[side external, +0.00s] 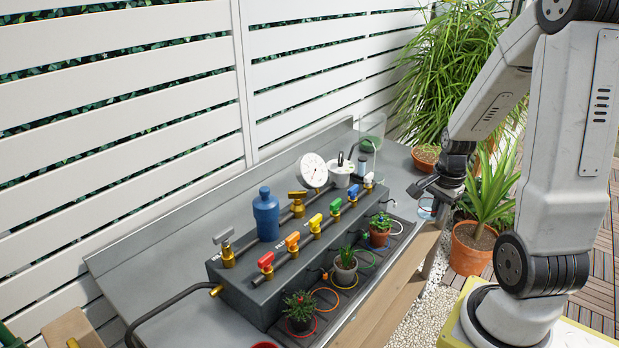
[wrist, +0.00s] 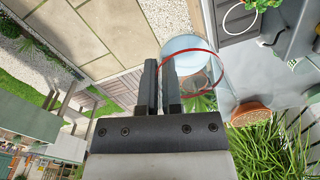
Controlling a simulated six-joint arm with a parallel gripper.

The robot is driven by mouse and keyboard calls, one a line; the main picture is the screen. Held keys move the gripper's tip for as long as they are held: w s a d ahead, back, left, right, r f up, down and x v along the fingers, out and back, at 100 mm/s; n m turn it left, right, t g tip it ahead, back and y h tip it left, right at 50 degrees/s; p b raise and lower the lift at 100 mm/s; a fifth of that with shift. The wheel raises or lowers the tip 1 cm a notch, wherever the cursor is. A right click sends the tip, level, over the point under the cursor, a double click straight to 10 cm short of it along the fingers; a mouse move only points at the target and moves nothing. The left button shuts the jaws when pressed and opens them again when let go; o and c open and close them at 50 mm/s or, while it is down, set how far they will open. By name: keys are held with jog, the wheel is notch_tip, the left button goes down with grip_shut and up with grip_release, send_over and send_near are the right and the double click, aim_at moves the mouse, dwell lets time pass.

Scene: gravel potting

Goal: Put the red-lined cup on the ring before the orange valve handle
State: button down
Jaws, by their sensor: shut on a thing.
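The red-lined cup (wrist: 196,46) is clear with a red rim, seen in the wrist view at my fingers. My gripper (wrist: 160,70) is shut on it at its wall. In the side view, my gripper (side external: 428,188) holds the cup (side external: 426,211) beyond the bench's right end; the cup is small and partly hidden there. The orange valve handle (side external: 292,240) sits on the dark manifold block, between the red and yellow handles. An orange ring (side external: 336,295) lies on the dark strip in front of it, with no pot visible on it.
Potted plants stand on the strip near the red ring (side external: 315,330), the yellow ring (side external: 356,283) and the blue handle's place. The green ring (side external: 372,262) looks empty. A blue bottle (side external: 266,216), gauge (side external: 313,170) and valves rise behind. Large potted plants (side external: 473,245) stand right of the bench.

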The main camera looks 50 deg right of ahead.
notch_tip(320, 180, up, 2)
jog(key=shift+r, duration=0.1)
jog(key=shift+w+a+r, duration=0.15)
jog(key=shift+r, duration=0.1)
jog(key=w+a+n, duration=0.6)
jog(key=a+n, duration=0.2)
jog(key=a, duration=0.3)
jog(key=w+a+n, duration=0.6)
jog(key=a+n, duration=0.3)
jog(key=a, duration=0.1)
notch_tip(320, 180, down, 10)
jog(key=shift+y, duration=0.3)
jog(key=shift+w+a, duration=0.1)
jog(key=shift+f, duration=2.15)
jog(key=shift+f, duration=0.1)
